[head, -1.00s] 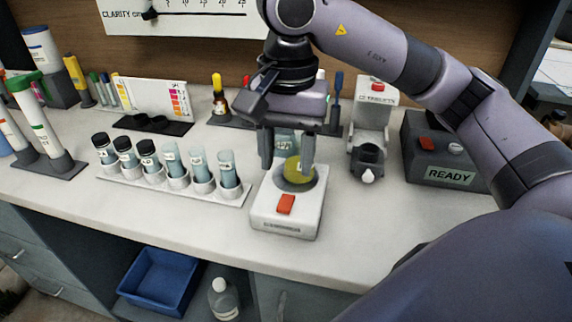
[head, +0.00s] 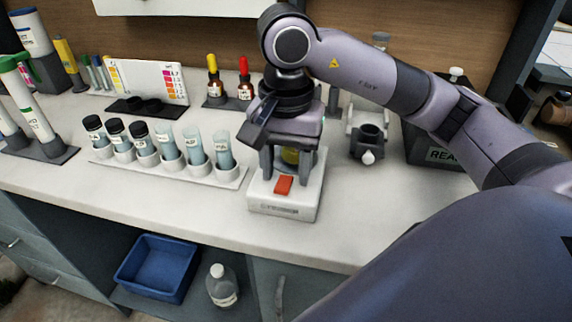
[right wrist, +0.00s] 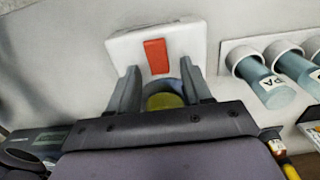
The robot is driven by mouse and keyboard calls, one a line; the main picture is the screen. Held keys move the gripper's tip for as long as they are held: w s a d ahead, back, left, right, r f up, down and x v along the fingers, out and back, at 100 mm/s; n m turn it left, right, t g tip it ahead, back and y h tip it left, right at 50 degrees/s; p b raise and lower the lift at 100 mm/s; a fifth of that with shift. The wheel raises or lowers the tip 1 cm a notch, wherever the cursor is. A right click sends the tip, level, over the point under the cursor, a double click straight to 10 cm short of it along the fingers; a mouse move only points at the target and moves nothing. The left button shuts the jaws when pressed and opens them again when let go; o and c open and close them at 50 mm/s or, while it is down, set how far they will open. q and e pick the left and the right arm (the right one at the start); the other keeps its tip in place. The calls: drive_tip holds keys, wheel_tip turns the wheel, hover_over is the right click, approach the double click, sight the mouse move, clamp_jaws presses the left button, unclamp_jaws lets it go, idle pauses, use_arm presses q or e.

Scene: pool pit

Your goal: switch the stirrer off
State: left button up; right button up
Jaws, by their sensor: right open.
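The stirrer (head: 268,205) is a white box on the bench with a red rocker switch (head: 283,185) at its front. I cannot tell which way the switch is tipped. A yellow-green round thing (head: 290,156) is on its top, partly hidden by my right gripper. My right gripper (head: 286,168) points down over the stirrer's back half, behind the switch. Its fingers are open, one on each side of the yellow-green thing; I cannot tell if they touch it. In the right wrist view, the switch (right wrist: 156,56) is clear beyond the fingertips (right wrist: 160,82). My left gripper is out of view.
A rack (head: 210,178) with several vials stands left of the stirrer. A grey-white device (head: 367,143) and a dark box (head: 447,157) stand to the right. Dropper bottles (head: 245,88) are behind. The bench in front of the stirrer is bare.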

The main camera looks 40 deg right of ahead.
sight(281, 189)
clamp_jaws()
drive_tip(key=shift+s+a+r+t+h, duration=0.1)
drive_tip(key=shift+s+a+t+h, duration=0.1)
drive_tip(key=shift+t+h, duration=0.4)
drive_tip(key=shift+s+a+r+t+h, duration=0.1)
drive_tip(key=shift+a+t+h, duration=0.05)
drive_tip(key=shift+t+h, duration=0.45)
unclamp_jaws()
drive_tip(key=shift+p+v, duration=0.8)
drive_tip(key=shift+v, duration=2.75)
